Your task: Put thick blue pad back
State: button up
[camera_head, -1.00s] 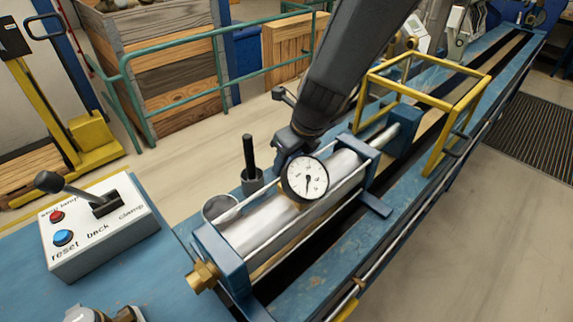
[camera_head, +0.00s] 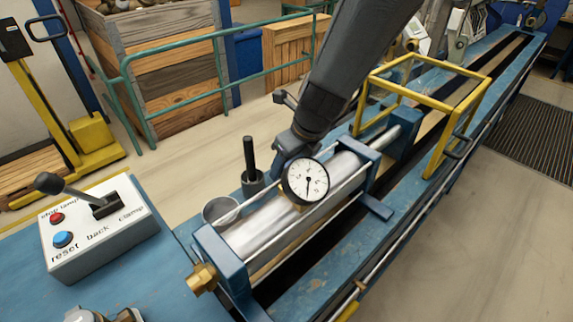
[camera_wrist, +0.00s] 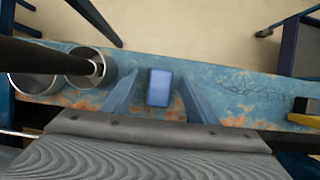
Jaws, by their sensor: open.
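The thick blue pad (camera_wrist: 159,87) is a small rounded block on the worn blue bench surface in the wrist view. My gripper (camera_wrist: 158,92) is open, with one blue-grey finger on each side of the pad. Gaps show between the pad and both fingers. In the head view my gripper (camera_head: 287,150) reaches down behind the dial gauge (camera_head: 306,181) and the metal cylinder (camera_head: 280,222). The pad is hidden from the head view, and the fingertips are mostly hidden there.
Two round cups stand left of the pad: an empty-looking cup (camera_head: 221,211) and a holder (camera_head: 252,184) with a black rod upright in it. A yellow frame (camera_head: 422,75) stands over the bench. The control box (camera_head: 98,227) with a lever is at left.

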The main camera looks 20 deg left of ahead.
jog(key=p+v, duration=0.1)
jog(key=v, duration=1)
jog(key=shift+d+r, duration=0.2)
jog(key=shift+r, duration=0.05)
jog(key=shift+s+r, duration=0.1)
